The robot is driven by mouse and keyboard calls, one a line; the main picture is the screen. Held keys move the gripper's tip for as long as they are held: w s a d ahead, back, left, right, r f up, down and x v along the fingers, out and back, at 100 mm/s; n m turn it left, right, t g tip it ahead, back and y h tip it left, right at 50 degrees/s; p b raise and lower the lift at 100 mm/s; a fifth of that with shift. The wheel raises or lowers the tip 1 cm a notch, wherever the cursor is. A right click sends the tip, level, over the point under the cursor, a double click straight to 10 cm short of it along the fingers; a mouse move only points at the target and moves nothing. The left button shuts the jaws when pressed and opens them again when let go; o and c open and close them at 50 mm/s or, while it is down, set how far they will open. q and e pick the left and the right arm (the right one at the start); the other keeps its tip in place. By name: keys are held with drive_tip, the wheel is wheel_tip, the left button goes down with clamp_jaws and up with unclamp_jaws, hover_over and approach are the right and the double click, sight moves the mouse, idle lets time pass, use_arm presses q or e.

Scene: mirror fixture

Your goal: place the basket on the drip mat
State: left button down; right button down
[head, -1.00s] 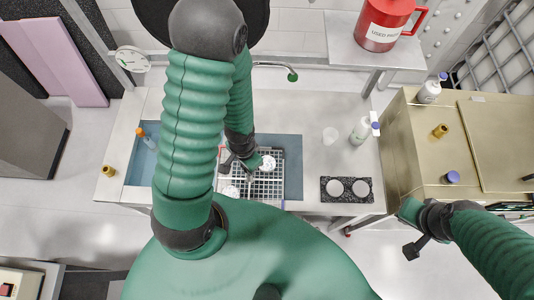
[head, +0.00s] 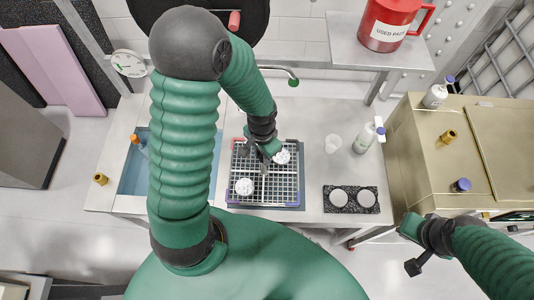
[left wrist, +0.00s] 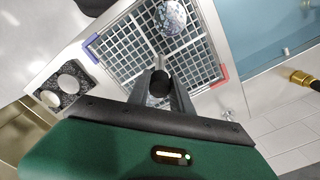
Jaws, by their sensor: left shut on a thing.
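The basket (head: 272,190) is a white wire grid with red and purple corners and a white round item in two of its places. My left gripper (head: 264,166) is shut on a short post in the basket's middle. In the left wrist view the fingers (left wrist: 160,78) close around this post, and the grid (left wrist: 122,55) spreads beyond. The drip mat (head: 285,208) is blue-grey and mostly hidden under the basket; a thin strip shows. I cannot tell whether the basket touches it. My right gripper (head: 418,248) is away at the lower right, holding nothing I can see.
A blue basin (head: 135,178) lies left of the basket. A black tray with two white discs (head: 351,199) is at the right.

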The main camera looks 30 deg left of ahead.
use_arm(q)
drive_tip(key=w+f, duration=0.1)
drive_tip(key=f, duration=0.1)
drive_tip(key=w+f+p, duration=0.1)
drive_tip(key=shift+d+f, duration=0.2)
drive_tip(key=shift+f, duration=0.15)
drive_tip(key=c, duration=1.1)
unclamp_jaws()
drive_tip(key=shift+c, duration=0.2)
drive_tip(key=shift+r, duration=0.1)
wheel_tip(320, 180, up, 12)
drive_tip(key=s+d+r+n+t, duration=0.3)
drive_tip(key=s+d, duration=0.2)
drive_tip(key=s+b+x, duration=0.1)
drive_tip(key=b+x, duration=0.6)
drive_tip(key=shift+a+f, duration=0.2)
drive_tip(key=shift+a, duration=0.15)
